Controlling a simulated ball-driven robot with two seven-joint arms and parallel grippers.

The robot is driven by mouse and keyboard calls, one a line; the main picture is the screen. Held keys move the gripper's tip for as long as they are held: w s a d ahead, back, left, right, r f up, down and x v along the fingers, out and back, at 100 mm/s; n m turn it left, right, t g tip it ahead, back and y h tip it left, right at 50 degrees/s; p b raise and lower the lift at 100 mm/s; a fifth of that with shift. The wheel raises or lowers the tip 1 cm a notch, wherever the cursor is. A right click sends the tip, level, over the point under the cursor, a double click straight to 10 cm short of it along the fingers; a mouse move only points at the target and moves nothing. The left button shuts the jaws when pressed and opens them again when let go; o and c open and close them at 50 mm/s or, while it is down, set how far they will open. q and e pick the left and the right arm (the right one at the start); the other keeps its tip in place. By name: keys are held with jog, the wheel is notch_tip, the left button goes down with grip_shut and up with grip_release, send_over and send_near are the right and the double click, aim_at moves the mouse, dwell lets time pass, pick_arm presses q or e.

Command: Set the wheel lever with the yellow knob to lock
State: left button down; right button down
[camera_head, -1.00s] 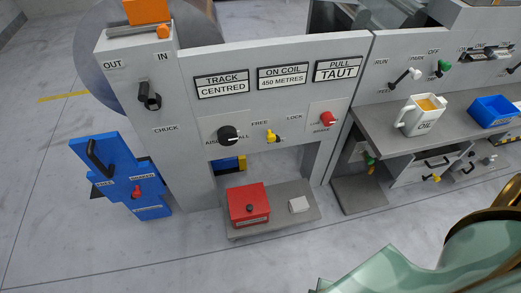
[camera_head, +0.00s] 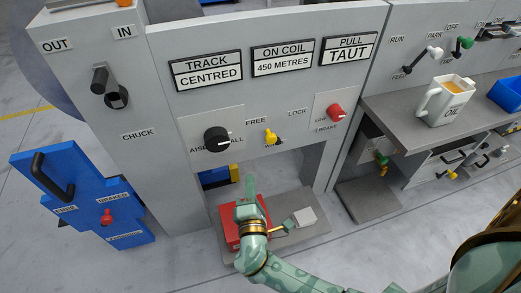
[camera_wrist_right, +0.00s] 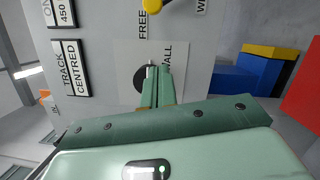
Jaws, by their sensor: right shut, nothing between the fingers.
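The wheel lever's yellow knob (camera_head: 270,135) is on the grey panel, between the FREE and LOCK labels and above the WHEEL label. It appears to lean toward the FREE side. It also shows at the top edge of the right wrist view (camera_wrist_right: 152,5), beside the FREE label. My right gripper (camera_head: 250,182) is shut and empty, below and left of the knob and apart from it, over the red box. In the right wrist view its closed fingers (camera_wrist_right: 158,82) point at the panel and overlap the black dial. My left gripper is not in view.
The black dial (camera_head: 216,140) is left of the yellow knob; the red brake knob (camera_head: 335,111) is right of it. The red box (camera_head: 232,232) and a small white block (camera_head: 304,217) sit on a low shelf. An oil mug (camera_head: 446,103) stands on the right-hand shelf.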

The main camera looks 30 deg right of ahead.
aim_at(271, 138)
jog(key=shift+w, duration=0.1)
